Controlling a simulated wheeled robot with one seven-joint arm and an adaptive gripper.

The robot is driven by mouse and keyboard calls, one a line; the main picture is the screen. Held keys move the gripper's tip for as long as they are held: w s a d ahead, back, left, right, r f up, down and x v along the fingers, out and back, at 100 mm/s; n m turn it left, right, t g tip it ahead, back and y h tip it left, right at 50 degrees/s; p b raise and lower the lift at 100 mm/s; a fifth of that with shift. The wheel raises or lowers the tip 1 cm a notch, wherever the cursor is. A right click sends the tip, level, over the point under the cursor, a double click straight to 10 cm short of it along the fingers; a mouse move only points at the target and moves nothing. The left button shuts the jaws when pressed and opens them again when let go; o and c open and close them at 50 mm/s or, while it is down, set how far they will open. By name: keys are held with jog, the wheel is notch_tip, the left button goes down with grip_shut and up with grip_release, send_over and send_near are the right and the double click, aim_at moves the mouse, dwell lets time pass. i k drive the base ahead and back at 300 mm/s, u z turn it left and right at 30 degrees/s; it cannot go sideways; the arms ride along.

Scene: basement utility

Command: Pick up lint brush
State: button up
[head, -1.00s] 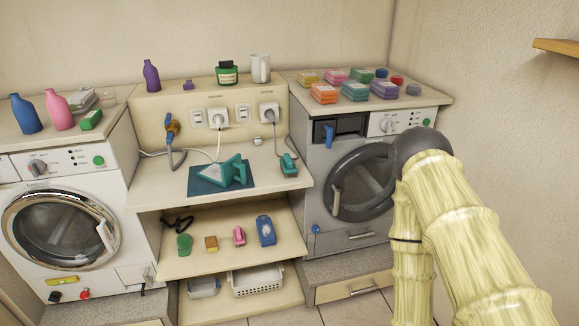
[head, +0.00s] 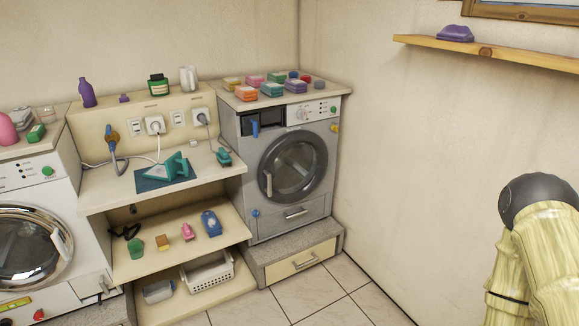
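I cannot tell for certain which object is the lint brush. Small candidates on the middle shelf (head: 175,256) are a pink item (head: 187,232) and a blue item with a pale patch (head: 211,223). A small teal item (head: 223,156) lies at the right end of the counter above, with a cord near it. A purple rounded item (head: 455,33) sits on the wooden wall shelf (head: 500,56) at the upper right. My arm shows at the lower right, but my gripper is out of view.
A grey front-loading machine (head: 235,174) stands right of the shelves, with colourful stacks on top. A white washer (head: 38,178) is at the left. A teal iron (head: 170,166) rests on the counter. A white basket (head: 208,272) is on the bottom shelf. Tiled floor (head: 325,290) is clear in front.

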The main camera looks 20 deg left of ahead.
aim_at(223, 156)
jog(key=z, duration=0.3)
jog(key=k, duration=0.45)
jog(key=z, duration=0.4)
jog(key=i, duration=1.45)
jog(key=u, duration=1.2)
jog(key=i, duration=0.85)
jog(key=u, duration=1)
